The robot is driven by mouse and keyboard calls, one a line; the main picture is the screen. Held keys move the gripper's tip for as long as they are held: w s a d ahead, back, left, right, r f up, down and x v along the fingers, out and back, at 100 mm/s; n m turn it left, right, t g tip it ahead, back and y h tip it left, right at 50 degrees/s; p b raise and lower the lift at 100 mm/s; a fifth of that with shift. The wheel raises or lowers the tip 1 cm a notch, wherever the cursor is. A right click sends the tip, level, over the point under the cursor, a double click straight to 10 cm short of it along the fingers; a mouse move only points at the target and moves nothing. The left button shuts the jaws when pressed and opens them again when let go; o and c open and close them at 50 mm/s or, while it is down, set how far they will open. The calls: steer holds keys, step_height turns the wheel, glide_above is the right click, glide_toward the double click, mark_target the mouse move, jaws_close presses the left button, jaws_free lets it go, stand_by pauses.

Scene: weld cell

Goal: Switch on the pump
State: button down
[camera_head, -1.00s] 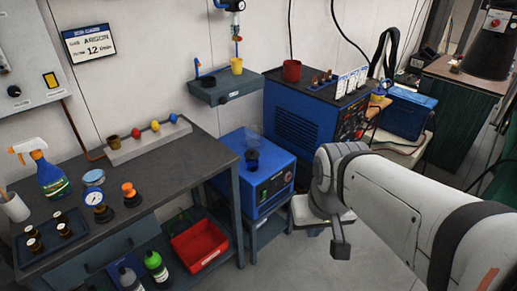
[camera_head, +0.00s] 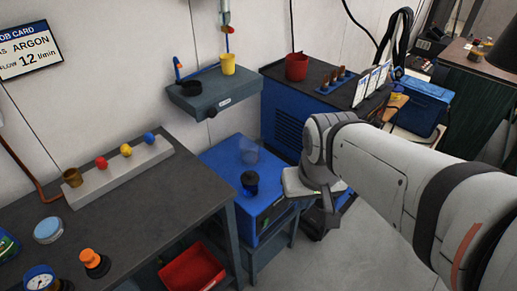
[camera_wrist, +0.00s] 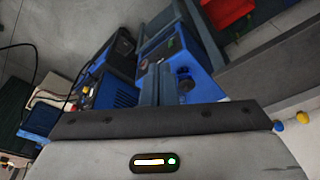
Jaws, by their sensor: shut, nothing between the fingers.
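The blue box-shaped unit (camera_head: 225,170) on a low stand looks like the pump; I can read no label on it. A dark cap (camera_head: 250,182) and a clear cup-like part (camera_head: 249,151) stand on its top. In the head view its front panel is seen edge-on and partly covered by my wrist. In the wrist view the blue unit (camera_wrist: 198,62) shows a dark panel with a small green spot; its switch position is too small to tell. My gripper (camera_head: 328,203) is shut and empty, just right of the unit, apparently apart from it.
A grey workbench (camera_head: 120,215) stands at left with coloured knobs and a gauge on it. A red bin (camera_head: 193,270) is below. A wall shelf (camera_head: 215,90) is above the unit. A larger blue machine (camera_head: 285,115) stands close behind my wrist. Floor is free in front.

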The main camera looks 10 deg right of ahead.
mark_target(266, 223)
steer(key=shift+a, duration=0.15)
steer(key=w+d+f+m+y+b, duration=0.1)
steer(key=w+f+m+b, duration=0.2)
steer(key=f+b, duration=0.6)
steer(key=w+d+f+m+t+y+b, duration=0.1)
steer(key=w+f+m+b, duration=0.3)
steer(key=f, duration=0.9)
steer(key=w+d+f+m+y+b, duration=0.1)
steer(key=w+f+m+b, duration=0.2)
steer(key=w+f+b, duration=0.5)
step_height(266, 223, down, 4)
steer(key=b, duration=0.7)
steer(key=shift+d+m, duration=0.3)
steer(key=shift+d, duration=0.05)
steer(key=shift+w, duration=0.1)
steer(key=w+a+f+b, duration=0.5)
steer(key=w+f, duration=0.1)
steer(key=f, duration=0.2)
steer(key=shift+w+f, duration=0.2)
steer(key=shift+f, duration=0.15)
